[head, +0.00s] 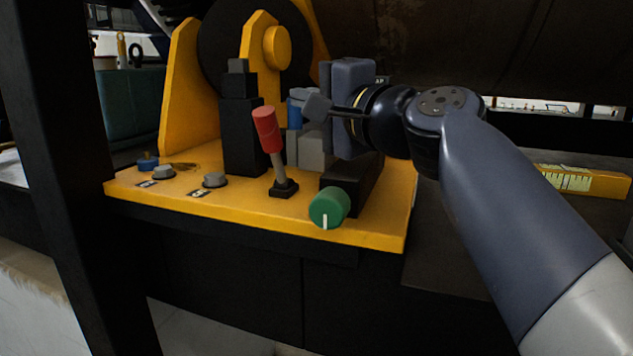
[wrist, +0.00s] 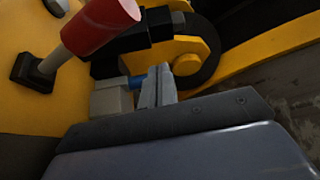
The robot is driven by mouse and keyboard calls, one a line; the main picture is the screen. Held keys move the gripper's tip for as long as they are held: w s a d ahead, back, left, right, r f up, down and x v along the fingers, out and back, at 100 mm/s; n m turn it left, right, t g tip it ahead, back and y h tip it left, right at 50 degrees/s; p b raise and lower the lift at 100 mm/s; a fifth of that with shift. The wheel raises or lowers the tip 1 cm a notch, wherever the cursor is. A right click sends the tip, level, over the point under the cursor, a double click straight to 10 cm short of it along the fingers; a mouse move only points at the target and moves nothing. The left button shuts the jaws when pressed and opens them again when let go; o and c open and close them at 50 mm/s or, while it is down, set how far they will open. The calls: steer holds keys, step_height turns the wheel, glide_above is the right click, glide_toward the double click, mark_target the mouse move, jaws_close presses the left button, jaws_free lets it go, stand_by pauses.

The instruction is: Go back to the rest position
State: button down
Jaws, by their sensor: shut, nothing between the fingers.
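My gripper (head: 318,107) is shut and empty, held above the right part of the yellow panel (head: 250,215) in the head view. My arm comes in from the lower right. The gripper's shut fingers also show in the wrist view (wrist: 157,86), apart from the red-handled lever. The lever (head: 267,135) stands on a black base to the left of my gripper, tilted slightly. Its red grip fills the upper left of the wrist view (wrist: 100,24). A green knob (head: 328,208) with a white mark is at the panel's front edge, below my gripper.
Grey buttons (head: 215,180) and a small blue part (head: 147,161) sit on the panel's left. A black block (head: 240,130) and yellow brackets (head: 181,90) with a dark wheel rise behind. A dark post (head: 70,180) stands at left. A yellow labelled bar (head: 580,180) lies at right.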

steer(key=shift+w+d+f+m+g+h+p, duration=0.3)
steer(key=shift+w+m+p, duration=0.5)
steer(key=shift+p, duration=0.9)
steer(key=shift+w+d+f+m+g+h+p, duration=0.1)
steer(key=shift+w+d+f+m+g+p, duration=0.2)
steer(key=shift+w+m+p, duration=0.95)
steer(key=shift+w+d+f+m+g+h+p, duration=0.15)
steer(key=shift+w+f+g+p, duration=0.3)
steer(key=shift+p, duration=1.75)
steer(key=shift+r, duration=0.1)
